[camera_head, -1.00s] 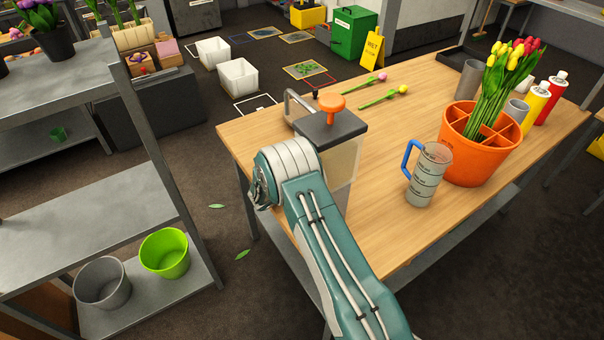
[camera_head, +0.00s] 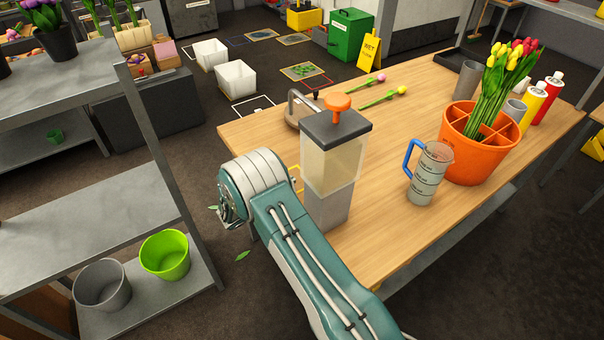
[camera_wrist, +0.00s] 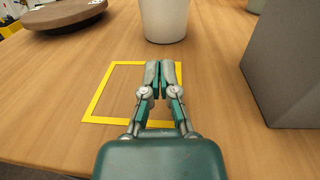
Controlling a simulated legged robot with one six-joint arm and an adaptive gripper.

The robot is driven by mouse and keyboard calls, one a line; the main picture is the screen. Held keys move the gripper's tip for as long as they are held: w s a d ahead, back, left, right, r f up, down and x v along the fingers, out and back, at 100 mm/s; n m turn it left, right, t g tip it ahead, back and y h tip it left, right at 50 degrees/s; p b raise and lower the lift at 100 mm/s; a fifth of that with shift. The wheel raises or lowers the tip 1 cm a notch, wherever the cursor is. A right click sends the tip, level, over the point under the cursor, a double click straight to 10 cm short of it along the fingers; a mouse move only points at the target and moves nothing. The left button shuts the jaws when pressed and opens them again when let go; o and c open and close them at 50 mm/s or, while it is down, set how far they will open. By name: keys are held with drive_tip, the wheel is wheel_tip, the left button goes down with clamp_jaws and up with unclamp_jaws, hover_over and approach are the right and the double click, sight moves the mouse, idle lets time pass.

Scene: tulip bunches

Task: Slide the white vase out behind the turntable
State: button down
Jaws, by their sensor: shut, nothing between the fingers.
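In the wrist view the white vase (camera_wrist: 164,20) stands at the top middle, its upper part cut off by the frame. The brown round turntable (camera_wrist: 65,15) is to its left, with a gap between them. My gripper (camera_wrist: 163,68) is shut and empty. Its tips show below the vase, over a yellow square outline (camera_wrist: 105,93) on the table, apart from the vase. I cannot make out the vase there, and my gripper's fingers are hidden.
A dispenser with an orange knob (camera_head: 338,150) stands close by; a grey block (camera_wrist: 287,70) is close on the right in the wrist view. A measuring jug (camera_head: 430,173), an orange divided pot (camera_head: 476,148) and two loose tulips (camera_head: 378,98) are farther right. Bare wood surrounds the yellow outline.

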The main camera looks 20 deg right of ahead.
drive_tip(key=v, duration=0.2)
drive_tip(key=shift+s+a, duration=0.25)
drive_tip(key=shift+s, duration=0.05)
drive_tip(key=shift+a, duration=0.35)
